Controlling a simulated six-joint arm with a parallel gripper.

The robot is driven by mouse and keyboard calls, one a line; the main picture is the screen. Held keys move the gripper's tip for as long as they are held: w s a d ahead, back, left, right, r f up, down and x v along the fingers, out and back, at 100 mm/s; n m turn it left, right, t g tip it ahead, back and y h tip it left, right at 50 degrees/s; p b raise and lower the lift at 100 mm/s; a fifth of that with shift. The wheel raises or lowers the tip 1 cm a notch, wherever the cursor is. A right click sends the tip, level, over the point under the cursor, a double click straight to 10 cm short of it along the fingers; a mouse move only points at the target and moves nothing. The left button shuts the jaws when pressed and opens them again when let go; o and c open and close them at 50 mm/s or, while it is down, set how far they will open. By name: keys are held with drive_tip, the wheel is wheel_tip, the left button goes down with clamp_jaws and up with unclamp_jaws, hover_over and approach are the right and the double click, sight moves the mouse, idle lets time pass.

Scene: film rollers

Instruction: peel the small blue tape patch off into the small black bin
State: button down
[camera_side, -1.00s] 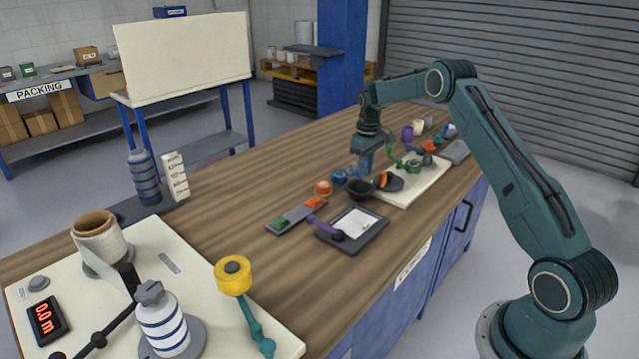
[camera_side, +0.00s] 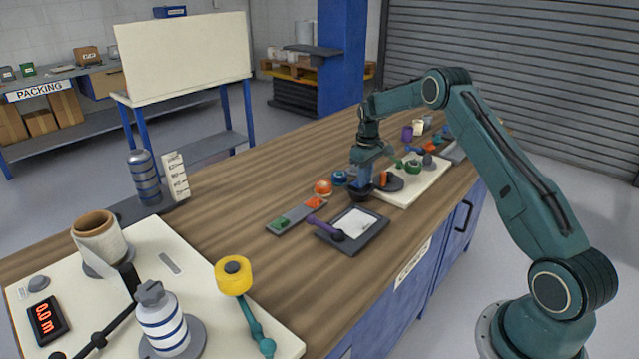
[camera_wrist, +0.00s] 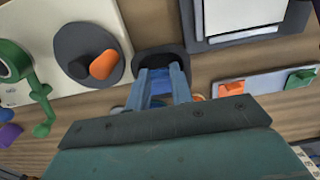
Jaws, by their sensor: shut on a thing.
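My gripper (camera_side: 361,183) is low over the small black bin (camera_side: 359,196), with its blue fingers in front of part of the bin's rim. In the wrist view my gripper (camera_wrist: 161,82) points at the dark bin (camera_wrist: 150,56). Its fingers are close together, shut on a blue patch (camera_wrist: 160,78) that shows only as a small blue area between them. I cannot tell whether the patch touches the bin. The patch is hidden by the fingers in the side view.
A pale board (camera_side: 425,186) with a dark disc and orange piece (camera_side: 384,180) lies just right of the bin. A dark tray (camera_side: 374,236) with a white sheet is in front. A blue roll (camera_side: 339,177) and an orange roll (camera_side: 322,187) stand to the left.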

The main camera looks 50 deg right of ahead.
drive_tip(key=c, duration=1.1)
unclamp_jaws()
drive_tip(key=shift+c, duration=0.2)
drive_tip(key=shift+r, duration=0.1)
wheel_tip(320, 180, up, 14)
drive_tip(key=shift+w+f, duration=0.15)
drive_tip(key=shift+f, duration=0.05)
